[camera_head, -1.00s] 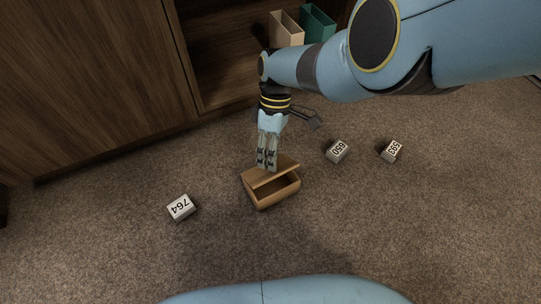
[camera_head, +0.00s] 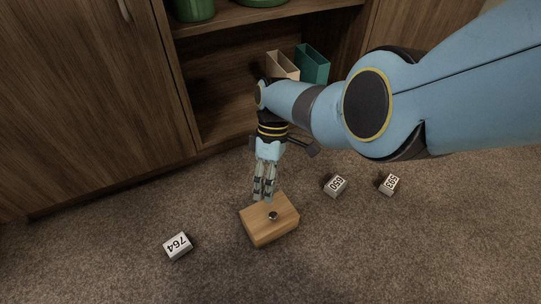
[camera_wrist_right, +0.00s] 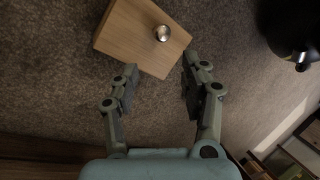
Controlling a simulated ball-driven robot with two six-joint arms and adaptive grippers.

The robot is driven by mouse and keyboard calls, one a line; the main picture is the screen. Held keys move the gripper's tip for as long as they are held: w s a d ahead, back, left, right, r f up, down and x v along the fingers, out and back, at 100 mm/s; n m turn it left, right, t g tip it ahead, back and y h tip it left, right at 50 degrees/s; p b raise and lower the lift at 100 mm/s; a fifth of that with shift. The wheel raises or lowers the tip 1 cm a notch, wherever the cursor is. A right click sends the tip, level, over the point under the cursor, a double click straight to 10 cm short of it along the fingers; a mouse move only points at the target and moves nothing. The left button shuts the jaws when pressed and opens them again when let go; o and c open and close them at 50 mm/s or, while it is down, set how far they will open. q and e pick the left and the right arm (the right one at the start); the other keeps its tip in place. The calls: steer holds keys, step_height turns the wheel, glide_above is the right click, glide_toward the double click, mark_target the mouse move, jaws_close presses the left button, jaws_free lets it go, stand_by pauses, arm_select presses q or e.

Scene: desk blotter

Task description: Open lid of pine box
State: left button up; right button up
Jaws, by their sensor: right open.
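The pine box (camera_head: 268,232) sits on the carpet in the head view, with a round metal knob (camera_head: 272,215) on its lid (camera_head: 284,206). The lid looks shut, lying flat on the box. My right gripper (camera_head: 263,196) points down at the box's far edge, open and with nothing between its fingers. In the right wrist view, the lid (camera_wrist_right: 128,34) and knob (camera_wrist_right: 162,33) are just beyond the parted fingertips (camera_wrist_right: 158,78). The fingers are clear of the knob. My left gripper is out of view.
Numbered blocks lie on the carpet: 764 (camera_head: 177,246) to the left, 650 (camera_head: 335,186) and 593 (camera_head: 388,184) to the right. Behind stands a wooden cabinet (camera_head: 90,100) with cream (camera_head: 281,65) and green (camera_head: 313,63) holders inside. Carpet in front of the box is free.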

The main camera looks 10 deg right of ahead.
steer(key=v, duration=0.9)
steer(key=shift+r, duration=0.4)
steer(key=shift+w, duration=0.1)
